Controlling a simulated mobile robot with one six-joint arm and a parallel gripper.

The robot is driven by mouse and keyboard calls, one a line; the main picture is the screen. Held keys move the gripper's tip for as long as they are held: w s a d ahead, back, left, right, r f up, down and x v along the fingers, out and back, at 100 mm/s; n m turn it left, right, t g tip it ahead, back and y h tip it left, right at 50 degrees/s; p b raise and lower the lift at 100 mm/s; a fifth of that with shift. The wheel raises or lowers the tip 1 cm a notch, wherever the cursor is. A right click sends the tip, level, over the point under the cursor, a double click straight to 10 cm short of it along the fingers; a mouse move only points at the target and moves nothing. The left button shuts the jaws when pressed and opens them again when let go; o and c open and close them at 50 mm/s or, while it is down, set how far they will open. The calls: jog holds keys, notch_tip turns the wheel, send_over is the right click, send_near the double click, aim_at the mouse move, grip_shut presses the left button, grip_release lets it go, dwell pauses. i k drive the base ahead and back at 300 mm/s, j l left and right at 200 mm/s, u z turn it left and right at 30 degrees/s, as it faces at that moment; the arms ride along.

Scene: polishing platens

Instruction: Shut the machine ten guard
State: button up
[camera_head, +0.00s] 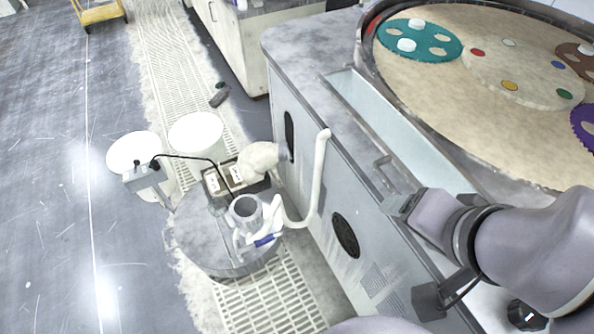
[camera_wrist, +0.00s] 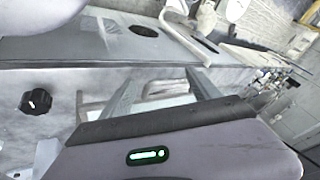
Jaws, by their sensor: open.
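The machine (camera_head: 345,215) is a grey cabinet with a large round polishing platen on top. A pale blue, see-through panel (camera_head: 385,125), which looks like the guard, runs along the platen's front side. No machine number is readable. A small metal handle (camera_head: 384,172) stands near the panel's lower end. My gripper (camera_head: 396,204) is just below this handle in the head view, over the cabinet's front edge. In the wrist view my gripper (camera_wrist: 165,88) has its two grey fingers apart. Pale bar-like metal shows near and between them; I cannot tell whether they touch it.
A black knob (camera_wrist: 36,101) is on the machine's face, left in the wrist view. A round drum (camera_head: 215,250) with a jug and a white hose stands on the floor grating beside the cabinet. White-lidded buckets (camera_head: 196,131) stand behind it.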

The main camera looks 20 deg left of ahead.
aim_at(390, 157)
jog(key=u, duration=0.4)
jog(key=k+l+z, duration=0.15)
jog(key=k+l, duration=0.55)
jog(key=k, duration=0.05)
